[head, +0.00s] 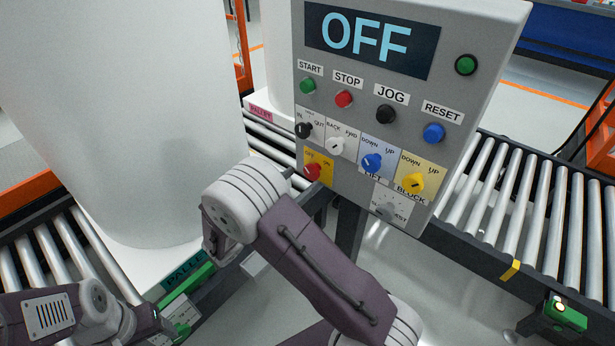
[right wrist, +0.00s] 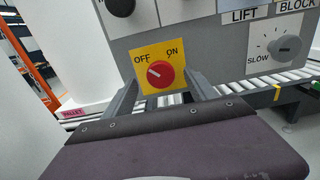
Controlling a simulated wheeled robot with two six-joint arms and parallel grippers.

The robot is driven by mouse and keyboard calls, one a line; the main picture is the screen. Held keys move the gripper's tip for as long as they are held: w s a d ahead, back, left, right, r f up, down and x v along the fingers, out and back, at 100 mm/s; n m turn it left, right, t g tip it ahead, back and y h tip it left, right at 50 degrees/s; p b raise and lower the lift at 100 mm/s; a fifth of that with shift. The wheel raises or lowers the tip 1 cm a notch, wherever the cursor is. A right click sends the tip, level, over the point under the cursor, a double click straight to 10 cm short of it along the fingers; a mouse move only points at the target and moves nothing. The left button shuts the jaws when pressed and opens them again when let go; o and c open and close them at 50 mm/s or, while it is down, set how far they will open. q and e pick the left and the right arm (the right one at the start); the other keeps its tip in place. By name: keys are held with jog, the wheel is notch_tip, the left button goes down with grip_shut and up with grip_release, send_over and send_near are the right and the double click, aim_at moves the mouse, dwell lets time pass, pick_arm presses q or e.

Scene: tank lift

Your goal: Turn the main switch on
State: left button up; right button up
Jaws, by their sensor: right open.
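The main switch is a red knob (right wrist: 160,74) on a yellow plate (right wrist: 147,55) marked OFF and ON. Its white mark points up-left, toward OFF. The knob (head: 312,171) is also at the panel's lower left in the head view. The display (head: 372,42) reads OFF. My right gripper (right wrist: 162,84) is open, with one finger on each side of the knob in the right wrist view. I cannot tell whether the fingers touch it. In the head view my right wrist hides most of this gripper.
The grey panel (head: 455,75) also carries push buttons, a black, white, blue and yellow selector, and a speed knob (right wrist: 285,48) close right of the gripper. A large white cylinder (head: 110,110) stands at left. Roller conveyors (head: 490,190) run beside and behind the panel.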

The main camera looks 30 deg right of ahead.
aim_at(310, 172)
jog(key=shift+x, duration=1.9)
jog(key=c, duration=1.4)
